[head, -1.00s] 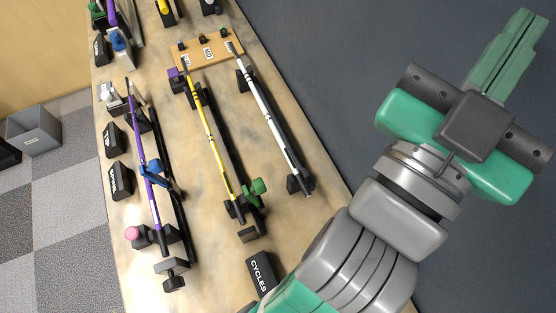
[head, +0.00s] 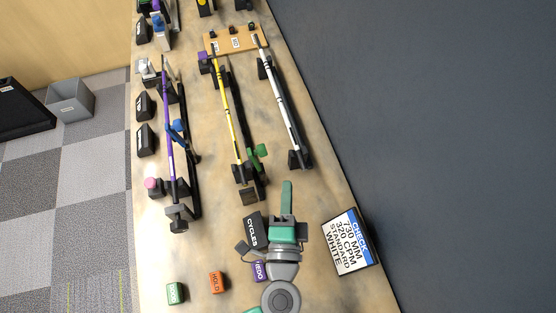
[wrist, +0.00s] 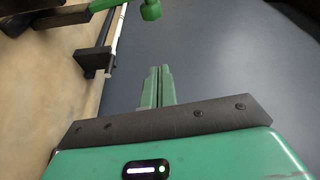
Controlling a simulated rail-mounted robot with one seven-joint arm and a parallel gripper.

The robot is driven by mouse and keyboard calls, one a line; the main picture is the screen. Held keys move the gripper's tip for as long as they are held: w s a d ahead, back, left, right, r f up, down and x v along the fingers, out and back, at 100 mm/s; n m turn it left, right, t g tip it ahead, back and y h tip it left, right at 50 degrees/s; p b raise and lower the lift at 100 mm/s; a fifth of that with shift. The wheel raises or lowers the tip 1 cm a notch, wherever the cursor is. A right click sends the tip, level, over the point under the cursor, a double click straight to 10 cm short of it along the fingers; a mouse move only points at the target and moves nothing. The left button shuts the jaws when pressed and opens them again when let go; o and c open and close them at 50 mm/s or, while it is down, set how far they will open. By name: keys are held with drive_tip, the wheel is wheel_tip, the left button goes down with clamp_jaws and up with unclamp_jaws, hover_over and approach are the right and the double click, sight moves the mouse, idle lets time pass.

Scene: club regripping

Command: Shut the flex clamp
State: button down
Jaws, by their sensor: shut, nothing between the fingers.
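A toggle clamp with a green handle (head: 258,152) stands at the near end of the yellow shaft (head: 228,120). Its green knob (wrist: 150,10) also shows at the top of the wrist view. A second clamp with a blue handle (head: 178,130) sits along the purple shaft (head: 168,115). No label tells me which is the flex clamp, and I cannot tell whether either is shut. My gripper (head: 287,184) is below and right of the green handle, apart from it. In the wrist view its green fingers (wrist: 158,70) are together and empty.
A white shaft (head: 278,100) rests on black supports to the right. A black CYCLES box (head: 253,229) stands left of my gripper, and a CHECK sign (head: 350,242) stands to the right. GOOD (head: 175,293) and HOLD (head: 217,281) blocks sit at the near end of the bench.

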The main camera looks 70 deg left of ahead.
drive_tip(key=a+p, duration=0.1)
drive_tip(key=a, duration=0.8)
drive_tip(key=shift+a+p, duration=0.25)
drive_tip(key=shift+p, duration=0.05)
drive_tip(key=shift+s, duration=0.1)
